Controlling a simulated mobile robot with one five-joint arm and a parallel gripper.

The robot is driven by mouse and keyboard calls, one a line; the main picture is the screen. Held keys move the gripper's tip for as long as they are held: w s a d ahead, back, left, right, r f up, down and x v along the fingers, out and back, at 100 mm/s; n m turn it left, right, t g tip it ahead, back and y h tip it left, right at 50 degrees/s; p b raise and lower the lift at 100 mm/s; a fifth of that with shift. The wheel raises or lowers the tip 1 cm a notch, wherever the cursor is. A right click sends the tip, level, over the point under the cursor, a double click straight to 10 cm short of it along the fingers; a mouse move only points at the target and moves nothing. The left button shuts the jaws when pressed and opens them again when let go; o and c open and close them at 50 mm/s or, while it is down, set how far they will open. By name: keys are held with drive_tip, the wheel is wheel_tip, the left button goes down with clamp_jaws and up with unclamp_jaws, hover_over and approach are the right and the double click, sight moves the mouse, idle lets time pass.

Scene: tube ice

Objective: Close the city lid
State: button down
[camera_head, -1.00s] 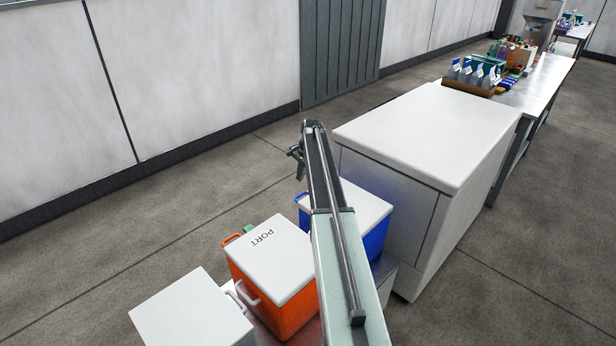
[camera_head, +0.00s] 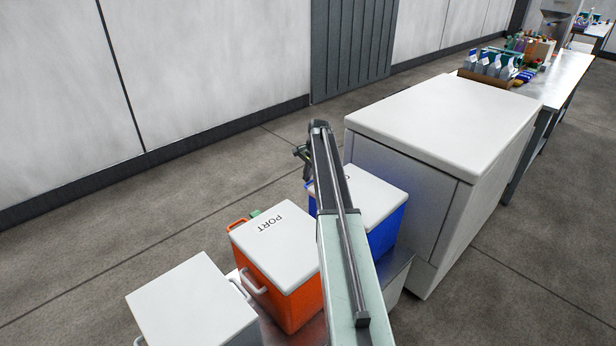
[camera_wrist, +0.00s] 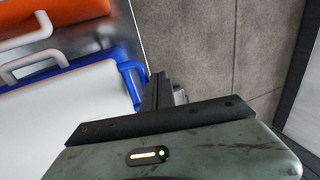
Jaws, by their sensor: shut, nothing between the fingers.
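The blue cooler (camera_head: 384,236) stands behind my arm, its white lid (camera_head: 380,202) lying flat on top. A letter on that lid is mostly hidden by my arm, so I cannot read the name. The lid (camera_wrist: 70,125) and blue rim (camera_wrist: 130,80) also show in the wrist view. My gripper (camera_head: 302,153) is shut and empty at the far end of my arm, beyond the blue cooler's left back side. Its dark fingers (camera_wrist: 160,92) show just right of the blue rim in the wrist view.
An orange cooler (camera_head: 284,297) with a flat white lid marked PORT stands left of the blue one. Another white-lidded cooler (camera_head: 192,305) is at front left. A large white chest (camera_head: 445,120) stands close on the right. Floor behind the coolers is clear.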

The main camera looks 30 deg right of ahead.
drive_tip(key=shift+r, duration=0.15)
drive_tip(key=p+v, duration=0.7)
drive_tip(key=shift+s+r, duration=0.1)
drive_tip(key=shift+r, duration=0.1)
